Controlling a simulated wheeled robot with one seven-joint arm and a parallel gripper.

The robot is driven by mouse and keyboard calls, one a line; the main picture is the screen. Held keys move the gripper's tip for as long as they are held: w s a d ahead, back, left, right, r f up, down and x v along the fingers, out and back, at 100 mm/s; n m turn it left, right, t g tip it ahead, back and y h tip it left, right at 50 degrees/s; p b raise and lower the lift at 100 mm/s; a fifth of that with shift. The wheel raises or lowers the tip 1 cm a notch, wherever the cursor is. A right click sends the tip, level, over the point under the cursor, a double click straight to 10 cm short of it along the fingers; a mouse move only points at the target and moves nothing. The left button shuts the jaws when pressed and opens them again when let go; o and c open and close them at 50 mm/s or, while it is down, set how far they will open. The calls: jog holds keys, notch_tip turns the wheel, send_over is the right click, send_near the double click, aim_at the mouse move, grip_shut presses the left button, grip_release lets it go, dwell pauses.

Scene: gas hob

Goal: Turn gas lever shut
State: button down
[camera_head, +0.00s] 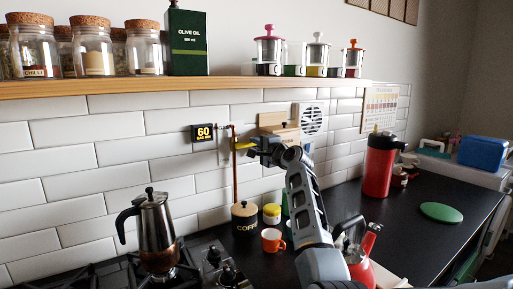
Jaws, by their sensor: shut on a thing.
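The yellow gas lever (242,146) is on the copper pipe (235,178) that runs down the white tiled wall. It points right from the pipe, roughly crosswise to it. My gripper (254,148) is at the lever's right end and is shut on it. The fingers hide that end of the lever. My arm reaches up to it from the lower right. A small black display (202,133) reading 60 is on the wall just left of the pipe.
A moka pot (155,225) stands on the hob at the lower left. A coffee canister (244,218), a yellow-lidded jar (271,214) and an orange mug (272,240) stand below the lever. A shelf (180,86) with jars runs above. A red flask (380,160) stands farther right.

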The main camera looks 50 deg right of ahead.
jog(key=c, duration=1)
grip_release()
jog(key=shift+c, duration=0.2)
jog(key=p+v, duration=0.4)
jog(key=v, duration=0.3)
jog(key=shift+s+a, duration=0.2)
jog(key=shift+s, duration=0.15)
